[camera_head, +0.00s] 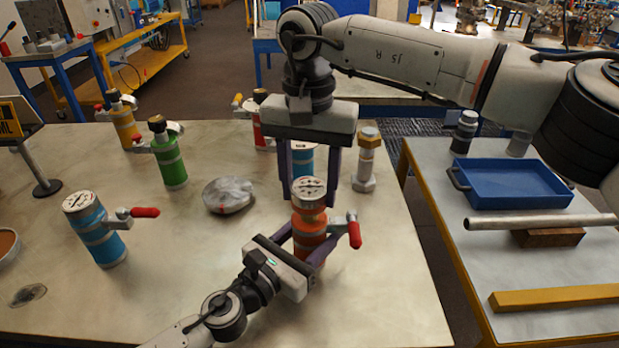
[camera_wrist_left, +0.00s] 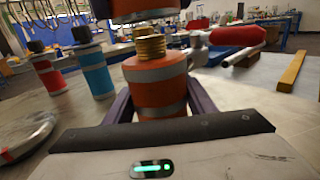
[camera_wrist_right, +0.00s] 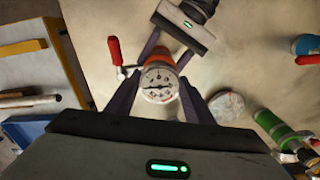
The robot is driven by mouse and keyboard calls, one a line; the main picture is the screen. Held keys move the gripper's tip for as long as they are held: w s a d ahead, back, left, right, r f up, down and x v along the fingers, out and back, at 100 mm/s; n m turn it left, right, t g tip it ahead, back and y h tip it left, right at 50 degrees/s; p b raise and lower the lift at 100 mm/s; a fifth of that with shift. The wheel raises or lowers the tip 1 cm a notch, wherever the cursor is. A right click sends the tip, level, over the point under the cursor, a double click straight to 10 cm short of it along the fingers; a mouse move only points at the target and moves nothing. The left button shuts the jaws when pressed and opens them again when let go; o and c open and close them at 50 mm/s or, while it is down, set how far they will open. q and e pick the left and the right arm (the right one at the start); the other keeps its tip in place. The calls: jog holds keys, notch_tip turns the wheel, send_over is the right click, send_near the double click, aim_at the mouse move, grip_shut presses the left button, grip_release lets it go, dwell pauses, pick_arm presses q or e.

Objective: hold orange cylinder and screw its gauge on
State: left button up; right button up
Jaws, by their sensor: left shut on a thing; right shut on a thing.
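The orange cylinder (camera_head: 308,247) stands upright on the near part of the table, with a red-handled valve (camera_head: 352,232) on its right side. My left gripper (camera_head: 301,243) is shut around its body from the front left; the left wrist view shows the orange cylinder (camera_wrist_left: 158,85) between the fingers. Its gauge (camera_head: 309,190), with a white dial, is directly above it. My right gripper (camera_head: 309,190) reaches down from above and is shut on the gauge (camera_wrist_right: 159,83). In the left wrist view, brass thread (camera_wrist_left: 150,46) shows between cylinder and gauge (camera_wrist_left: 145,9).
A blue cylinder (camera_head: 98,238), a green one (camera_head: 170,165) and a yellow one (camera_head: 124,127) stand left. A grey flange disc (camera_head: 228,195) lies between. Another blue cylinder (camera_head: 302,156) and a metal fitting (camera_head: 366,162) stand behind. The right table holds a blue tray (camera_head: 513,204) and a pipe (camera_head: 540,222).

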aim_at(323, 237)
dwell(0.4)
jog(key=shift+f, duration=0.8)
jog(key=shift+f, duration=0.6)
